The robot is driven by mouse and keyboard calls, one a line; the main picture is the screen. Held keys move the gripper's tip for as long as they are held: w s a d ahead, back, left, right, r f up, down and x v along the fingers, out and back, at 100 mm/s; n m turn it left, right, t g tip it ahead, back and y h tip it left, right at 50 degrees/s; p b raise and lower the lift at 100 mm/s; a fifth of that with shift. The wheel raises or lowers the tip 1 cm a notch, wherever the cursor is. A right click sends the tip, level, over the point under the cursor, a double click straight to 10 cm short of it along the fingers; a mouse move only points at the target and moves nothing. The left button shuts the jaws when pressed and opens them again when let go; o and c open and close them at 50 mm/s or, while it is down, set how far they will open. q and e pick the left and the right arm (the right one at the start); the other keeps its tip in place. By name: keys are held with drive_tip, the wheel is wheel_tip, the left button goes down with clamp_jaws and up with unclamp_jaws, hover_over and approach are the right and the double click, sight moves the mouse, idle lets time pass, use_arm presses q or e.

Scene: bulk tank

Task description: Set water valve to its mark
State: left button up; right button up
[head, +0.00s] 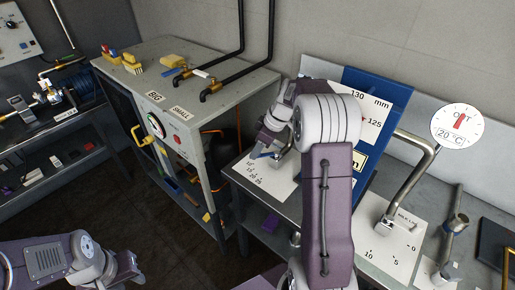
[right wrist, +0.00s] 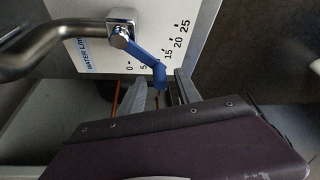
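The water valve's blue lever (right wrist: 141,53) turns on a metal fitting at the end of a bent pipe in the right wrist view. Its bent tip points down-right, over the area between 5 and 10 on the white water scale plate (right wrist: 98,54). In the head view the lever (head: 262,155) is small and partly hidden by my right gripper. My right gripper (right wrist: 160,93) has its fingers apart, one on each side of the lever's tip; I cannot tell whether they touch it. My left gripper (head: 132,270) is low at the left, away from the valve; its fingers are unclear.
A second scale plate (head: 388,235) with a bent pipe and a round dial (head: 457,126) stands to the right. A grey cabinet (head: 205,125) with brushes and black pipes stands to the left. Dark floor lies open between it and my left arm.

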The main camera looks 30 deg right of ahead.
drive_tip(key=shift+f, duration=0.1)
drive_tip(key=v, duration=0.9)
drive_tip(key=shift+p, duration=0.4)
